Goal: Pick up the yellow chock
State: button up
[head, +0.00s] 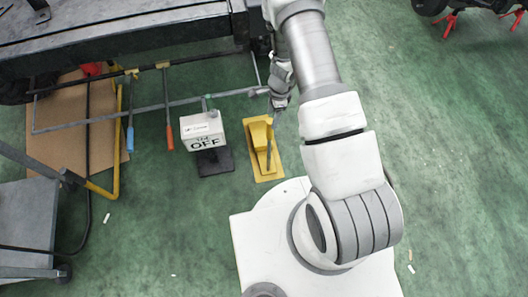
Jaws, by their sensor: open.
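The yellow chock (260,140) sits on a flat yellow base on the green floor, near the middle of the head view, just beyond my white base. My gripper (273,122) is at the chock's far right edge, at the end of my wrist, which hangs down from the arm. It is small in the view, and its jaws are open. I cannot tell whether it touches the chock. A thin dark bar shows over the chock's right side; I cannot tell what it belongs to. My wrist and arm hide the floor just beyond the chock.
A white box marked "OFF" (203,131) stands on a dark base close left of the chock. A dark chassis frame (120,35) spans the upper left. The floor at right is mostly clear.

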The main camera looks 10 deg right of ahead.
jog(key=f+b, duration=0.1)
jog(key=f, duration=0.1)
jog(key=f+b, duration=0.1)
jog(key=f, duration=0.2)
jog(key=f+b, duration=0.1)
jog(key=f, duration=0.2)
jog(key=shift+w+a+f, duration=0.1)
jog(key=shift+a+f, duration=0.05)
jog(key=shift+a, duration=0.2)
grip_shut()
dwell(1.0)
